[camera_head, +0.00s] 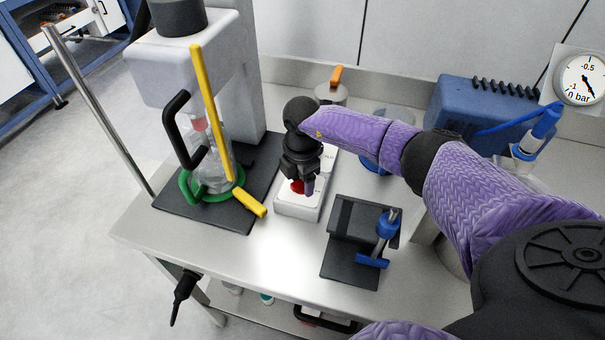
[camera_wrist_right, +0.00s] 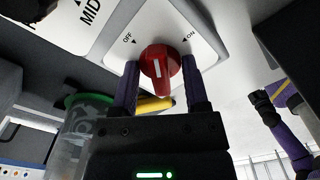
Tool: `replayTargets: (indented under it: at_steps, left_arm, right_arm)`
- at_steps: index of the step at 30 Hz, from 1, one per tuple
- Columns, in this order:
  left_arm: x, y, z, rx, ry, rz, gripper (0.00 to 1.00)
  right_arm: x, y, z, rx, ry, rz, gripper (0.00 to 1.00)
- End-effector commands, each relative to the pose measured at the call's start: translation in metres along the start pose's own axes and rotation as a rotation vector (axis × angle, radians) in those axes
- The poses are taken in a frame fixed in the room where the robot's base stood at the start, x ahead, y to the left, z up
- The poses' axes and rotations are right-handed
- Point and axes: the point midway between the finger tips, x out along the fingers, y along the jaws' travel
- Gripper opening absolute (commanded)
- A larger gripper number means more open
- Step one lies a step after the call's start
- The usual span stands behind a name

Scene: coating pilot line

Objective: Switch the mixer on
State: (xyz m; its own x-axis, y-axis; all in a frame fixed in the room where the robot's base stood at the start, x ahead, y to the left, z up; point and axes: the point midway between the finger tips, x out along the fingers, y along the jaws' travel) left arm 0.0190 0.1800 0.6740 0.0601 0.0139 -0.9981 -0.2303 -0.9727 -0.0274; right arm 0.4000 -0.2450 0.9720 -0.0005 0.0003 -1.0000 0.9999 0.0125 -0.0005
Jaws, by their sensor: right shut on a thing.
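The white switch box (camera_head: 289,207) stands on the bench beside the tall white machine. Its red knob (camera_head: 297,187) shows under my right gripper. In the right wrist view the red knob (camera_wrist_right: 161,68) sits between the printed words OFF on the left and ON on the right. It has a white mark; I cannot tell which word it points to. My right gripper (camera_head: 305,184) reaches down from above and is shut on the knob, one finger on either side. It also shows in the right wrist view (camera_wrist_right: 161,88).
The tall white machine (camera_head: 198,70) carries a yellow bar (camera_head: 208,100) and a glass vessel in a green ring (camera_head: 190,188). A dark stand (camera_head: 345,262) with a blue clamp (camera_head: 386,225) is at right. A blue device (camera_head: 470,115) stands behind.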

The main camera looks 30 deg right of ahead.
Motion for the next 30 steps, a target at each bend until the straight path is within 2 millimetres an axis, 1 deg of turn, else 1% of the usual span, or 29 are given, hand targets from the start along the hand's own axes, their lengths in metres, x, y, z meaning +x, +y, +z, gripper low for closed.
replayTargets:
  at_steps: [1,4,11,14,23,30]
  left_arm:
    - [-0.006,0.000,-0.001,0.000,0.002,0.000,0.00]
    - [-0.008,0.000,-0.001,0.000,0.002,0.000,0.00]
    - [-0.007,0.000,-0.001,0.000,0.003,0.000,0.00]
    - [-0.010,0.000,-0.002,0.000,0.004,0.000,0.00]
    - [-0.036,-0.002,-0.006,0.000,0.009,-0.002,0.00]
    - [-0.055,-0.002,-0.008,-0.001,0.013,-0.002,0.00]
  right_arm:
    - [-0.003,0.000,0.000,0.037,0.000,0.000,0.00]
    - [-0.002,0.000,0.000,0.086,0.001,0.001,0.00]
    - [0.000,0.001,0.000,0.094,0.000,0.002,0.00]
    - [-0.002,0.000,0.000,0.119,0.000,0.001,0.00]
    - [-0.004,0.000,0.000,0.436,0.000,0.000,0.00]
    - [-0.004,0.000,0.000,0.718,0.000,-0.001,0.00]
